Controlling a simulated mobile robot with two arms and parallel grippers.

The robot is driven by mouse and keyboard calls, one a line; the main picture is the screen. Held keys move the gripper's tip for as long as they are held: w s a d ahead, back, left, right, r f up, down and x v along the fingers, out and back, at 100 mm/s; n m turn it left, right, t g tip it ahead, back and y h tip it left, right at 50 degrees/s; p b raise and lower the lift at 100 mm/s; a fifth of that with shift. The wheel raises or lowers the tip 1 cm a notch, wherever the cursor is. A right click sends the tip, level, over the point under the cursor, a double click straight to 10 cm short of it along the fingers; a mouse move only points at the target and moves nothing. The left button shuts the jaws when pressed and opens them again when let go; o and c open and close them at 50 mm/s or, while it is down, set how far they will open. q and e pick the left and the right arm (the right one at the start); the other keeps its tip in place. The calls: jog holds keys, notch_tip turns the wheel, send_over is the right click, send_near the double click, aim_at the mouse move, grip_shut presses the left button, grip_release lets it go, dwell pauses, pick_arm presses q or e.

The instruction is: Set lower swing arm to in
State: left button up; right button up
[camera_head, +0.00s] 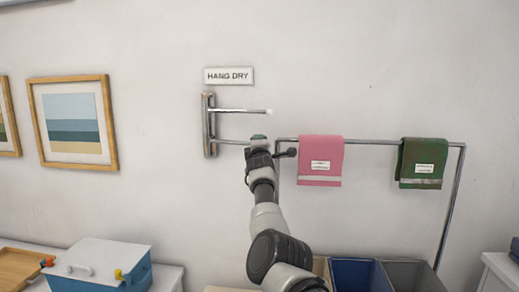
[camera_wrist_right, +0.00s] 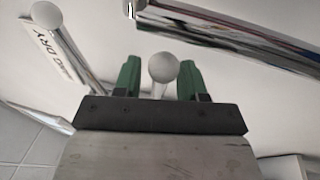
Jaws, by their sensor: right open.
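A metal wall bracket (camera_head: 208,125) carries two thin swing arms. The upper swing arm (camera_head: 240,110) points right and has a pale ball tip. The lower swing arm (camera_head: 230,142) also points right, and its end is hidden behind my right gripper (camera_head: 258,139). In the right wrist view, my right gripper (camera_wrist_right: 161,78) has its green fingers apart. A pale ball tip (camera_wrist_right: 163,67), apparently the lower arm's, shows between the fingers with a gap on each side. Another ball-tipped rod (camera_wrist_right: 47,14), apparently the upper arm, lies to the left. My left gripper is out of view.
A "HANG DRY" sign (camera_head: 229,76) is above the bracket. To the right stands a metal rack (camera_head: 375,142) with a pink towel (camera_head: 320,173) and a green towel (camera_head: 421,157), close to my right gripper. Bins (camera_head: 357,272) stand below. The wall left of the bracket is clear up to a picture.

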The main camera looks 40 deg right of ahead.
jog(key=shift+s+f, duration=0.2)
jog(key=shift+s, duration=0.5)
jog(key=b+v, duration=0.2)
jog(key=v, duration=0.7)
jog(key=shift+a, duration=0.55)
jog(key=shift+w, duration=0.1)
